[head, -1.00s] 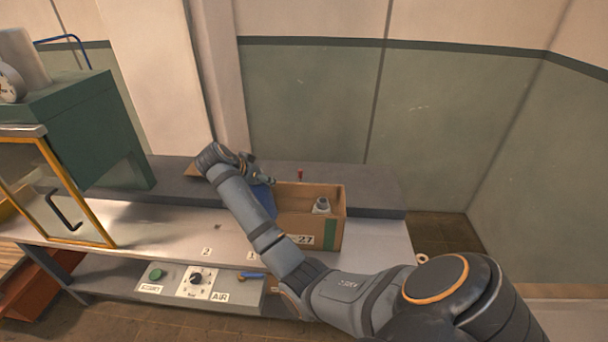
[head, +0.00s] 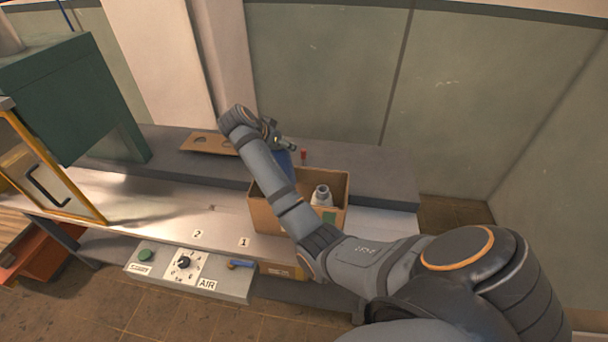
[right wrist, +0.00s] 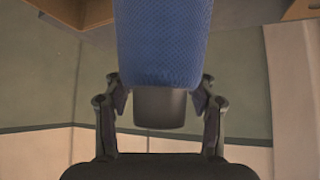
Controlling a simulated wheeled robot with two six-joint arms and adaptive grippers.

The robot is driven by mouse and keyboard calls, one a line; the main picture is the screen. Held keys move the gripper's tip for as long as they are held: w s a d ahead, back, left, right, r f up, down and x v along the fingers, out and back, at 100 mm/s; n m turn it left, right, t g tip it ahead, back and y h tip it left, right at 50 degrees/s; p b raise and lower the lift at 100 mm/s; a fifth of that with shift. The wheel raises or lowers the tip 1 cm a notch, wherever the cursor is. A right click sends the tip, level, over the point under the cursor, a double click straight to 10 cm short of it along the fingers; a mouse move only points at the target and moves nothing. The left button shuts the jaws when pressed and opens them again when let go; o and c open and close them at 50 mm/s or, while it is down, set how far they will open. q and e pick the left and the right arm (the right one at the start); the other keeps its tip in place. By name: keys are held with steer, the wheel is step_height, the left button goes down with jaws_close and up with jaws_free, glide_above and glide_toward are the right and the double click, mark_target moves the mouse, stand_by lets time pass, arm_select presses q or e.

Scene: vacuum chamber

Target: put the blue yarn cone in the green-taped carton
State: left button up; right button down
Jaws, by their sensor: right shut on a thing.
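My right gripper (head: 280,143) is shut on the blue yarn cone (head: 283,160), partly hidden behind my forearm at the back left edge of the carton. In the right wrist view the blue cone (right wrist: 163,40) fills the top middle, its dark end between the two fingers. The open-topped brown carton (head: 266,216) stands on the bench, with a green tape patch (head: 329,215) on its front. A pale grey bottle-like thing (head: 322,196) stands inside it at the right. My arm hides part of the carton. My left gripper is not in view.
A brown board with round holes (head: 207,143) lies on the dark rear shelf (head: 165,150). A small red thing (head: 303,155) stands behind the carton. A green cabinet (head: 70,95) and yellow-framed door (head: 45,170) are at the left. The bench left of the carton is clear.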

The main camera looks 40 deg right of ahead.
steer(key=f+b, duration=0.2)
steer(key=a+f+b, duration=0.1)
steer(key=f+b, duration=0.1)
steer(key=shift+s+a+f, duration=0.1)
steer(key=shift+f, duration=0.05)
steer(key=f+b, duration=0.3)
steer(key=shift+d+f, duration=0.3)
steer(key=shift+d, duration=0.05)
steer(key=shift+a+r, duration=0.1)
steer(key=shift+a, duration=0.05)
step_height(320, 180, down, 6)
steer(key=shift+r+p, duration=0.15)
steer(key=shift+p, duration=0.2)
steer(key=shift+f, duration=0.55)
step_height(320, 180, down, 3)
steer(key=shift+f, duration=0.1)
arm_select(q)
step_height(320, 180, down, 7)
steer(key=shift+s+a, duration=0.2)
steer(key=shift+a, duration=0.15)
arm_select(e)
steer(key=shift+c, duration=2.2)
jaws_free()
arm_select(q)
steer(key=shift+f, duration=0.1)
